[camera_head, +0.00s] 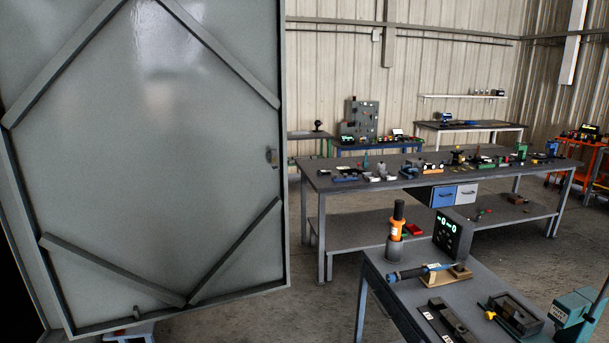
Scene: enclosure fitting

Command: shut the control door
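A large grey metal door (150,160) fills the left of the head view. It stands open, its inner face with diagonal braces turned toward me. A small latch (271,157) sits on its right edge at mid height. The door's hinge side lies at the left edge of the view, beside a dark opening (14,285). The enclosure itself is mostly out of view. Neither of my grippers shows in the view.
A long workbench (340,183) with many parts stands behind. Bare concrete floor (250,318) shows between the door and the small bench.

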